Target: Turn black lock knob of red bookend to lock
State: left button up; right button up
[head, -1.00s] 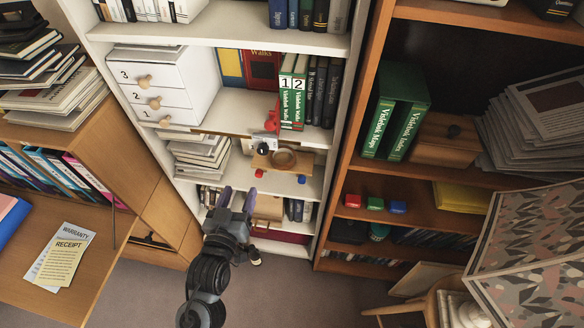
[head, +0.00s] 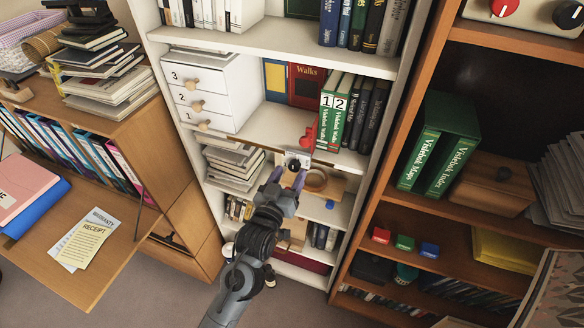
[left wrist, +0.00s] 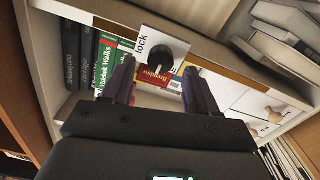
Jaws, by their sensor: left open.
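The red bookend (head: 309,136) stands on the middle shelf of the white bookcase, against the green numbered volumes (head: 334,112). Below it, at the shelf's front, is a black knob (head: 293,165) on a white plate. In the left wrist view the black knob (left wrist: 166,57) shows on the white plate (left wrist: 150,40) with the word "lock" beside it. My left gripper (head: 288,180) is open and empty just in front of the knob. In the left wrist view its fingers (left wrist: 158,70) stand on either side of the knob, with gaps. My right gripper is out of view.
A wooden holder with a round opening (head: 316,180) sits right of my left gripper. White drawers (head: 203,92) stand to the left on the same shelf. A brown bookcase (head: 375,215) stands to the right, with red, green and blue blocks on it.

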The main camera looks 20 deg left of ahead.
aim_at(295, 165)
pick_arm(q)
jog(key=shift+w, duration=1.35)
jog(key=c, duration=1)
jog(key=shift+c, duration=0.2)
